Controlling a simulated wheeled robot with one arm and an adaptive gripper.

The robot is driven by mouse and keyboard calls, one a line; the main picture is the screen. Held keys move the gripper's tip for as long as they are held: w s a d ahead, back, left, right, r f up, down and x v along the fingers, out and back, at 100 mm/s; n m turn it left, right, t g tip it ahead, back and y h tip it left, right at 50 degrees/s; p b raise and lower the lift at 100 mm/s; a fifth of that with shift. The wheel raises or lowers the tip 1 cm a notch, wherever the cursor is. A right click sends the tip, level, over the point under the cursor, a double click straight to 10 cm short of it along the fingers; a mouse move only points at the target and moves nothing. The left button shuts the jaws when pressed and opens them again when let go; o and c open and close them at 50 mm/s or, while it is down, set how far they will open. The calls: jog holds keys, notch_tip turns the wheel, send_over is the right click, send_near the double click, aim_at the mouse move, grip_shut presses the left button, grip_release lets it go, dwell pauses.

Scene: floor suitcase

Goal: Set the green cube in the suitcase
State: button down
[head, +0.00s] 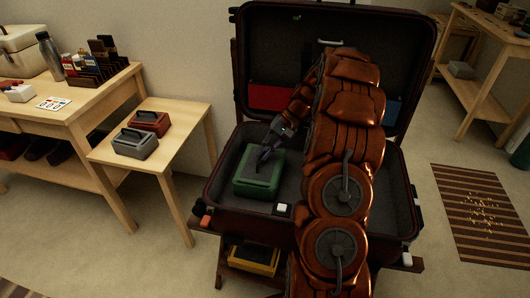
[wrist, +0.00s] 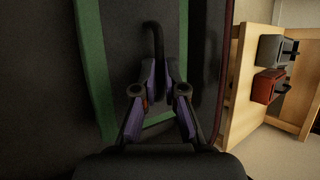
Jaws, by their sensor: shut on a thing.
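The green cube (head: 258,184), a green box with a dark top and a handle, is inside the left part of the open suitcase (head: 238,221). My gripper (head: 268,152) is above it, shut on its dark handle. In the wrist view the fingers (wrist: 160,78) close around the handle (wrist: 154,36), and the green edge (wrist: 92,60) of the cube shows beneath. I cannot tell whether the cube's underside touches the suitcase floor. My arm hides much of the suitcase's right part.
A small side table (head: 176,158) at left holds a red box (head: 149,123) and a grey box (head: 135,145). A yellow box (head: 254,258) is beneath the suitcase. A small white item (head: 283,209) is near the suitcase's front wall. A striped mat (head: 480,205) lies at right.

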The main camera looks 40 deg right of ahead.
jog(key=c, duration=1.2)
grip_release()
jog(key=shift+c, duration=0.2)
jog(key=shift+d+r, duration=0.1)
jog(key=p+v, duration=0.1)
jog(key=v, duration=1)
jog(key=shift+d+r+p, duration=0.25)
jog(key=shift+r+p, duration=0.1)
jog(key=s+a+r+n+g+h, duration=0.15)
jog(key=s+a, duration=0.25)
jog(key=a, duration=0.8)
jog(key=s+a+r+n+g+h, duration=0.1)
jog(key=s+a+r+n+g, duration=0.3)
jog(key=a, duration=0.8)
jog(key=s+a+f+n+h, duration=0.1)
jog(key=s+a+f+h, duration=0.1)
jog(key=s, duration=0.9)
jog(key=s+a+f+n+t+h, duration=0.1)
jog(key=s+a+f+h, duration=0.2)
jog(key=s, duration=0.8)
jog(key=shift+s+a+f+n, duration=0.35)
jog(key=shift+a, duration=0.15)
